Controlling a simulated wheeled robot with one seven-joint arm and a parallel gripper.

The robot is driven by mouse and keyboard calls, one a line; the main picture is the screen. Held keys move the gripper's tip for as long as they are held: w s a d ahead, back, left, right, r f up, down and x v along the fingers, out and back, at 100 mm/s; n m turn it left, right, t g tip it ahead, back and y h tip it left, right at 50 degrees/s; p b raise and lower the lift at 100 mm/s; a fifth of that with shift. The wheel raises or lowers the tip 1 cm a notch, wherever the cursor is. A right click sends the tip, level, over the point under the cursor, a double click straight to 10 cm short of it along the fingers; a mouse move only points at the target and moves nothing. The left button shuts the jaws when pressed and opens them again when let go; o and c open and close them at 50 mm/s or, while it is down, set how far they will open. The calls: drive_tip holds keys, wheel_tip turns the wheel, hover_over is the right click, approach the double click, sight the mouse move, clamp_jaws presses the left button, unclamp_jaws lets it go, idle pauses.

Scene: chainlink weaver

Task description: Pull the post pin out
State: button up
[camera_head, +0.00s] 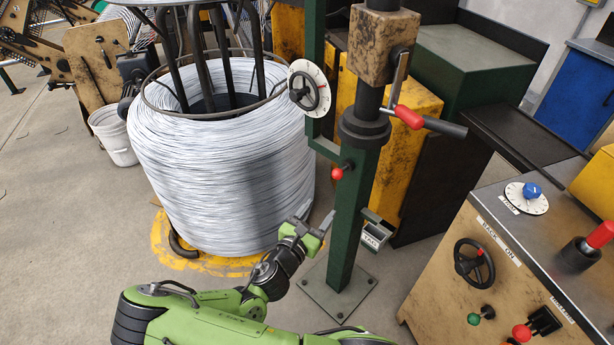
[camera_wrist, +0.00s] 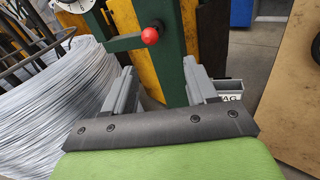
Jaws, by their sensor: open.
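The post pin is most likely the small red ball knob (camera_head: 338,174) on the left side of the green post (camera_head: 350,225). In the wrist view the red knob (camera_wrist: 150,36) sits at the post's left face, above and beyond my fingers. My gripper (camera_head: 322,228) is left of the post and below the knob. In the wrist view my gripper (camera_wrist: 158,85) is open, with its two grey fingers apart and nothing between them but the post behind. The knob is not touched. The pin's shaft is hidden behind the knob.
A large wire coil (camera_head: 220,165) stands close left of my gripper. A small labelled box (camera_head: 376,234) hangs at the post's right. A red-handled lever (camera_head: 408,117) and a dial wheel (camera_head: 309,88) are above. A control console (camera_head: 500,260) stands at the right.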

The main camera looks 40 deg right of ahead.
sight(335, 177)
drive_tip(key=shift+n+t, duration=0.5)
drive_tip(key=shift+n, duration=0.2)
drive_tip(key=x, duration=0.5)
drive_tip(key=b+x, duration=0.1)
drive_tip(key=x, duration=0.4)
drive_tip(key=w+x, duration=0.1)
drive_tip(key=x, duration=0.4)
drive_tip(key=shift+w+d+f+b, duration=0.1)
drive_tip(key=shift+w+b, duration=0.05)
drive_tip(key=shift+b, duration=0.25)
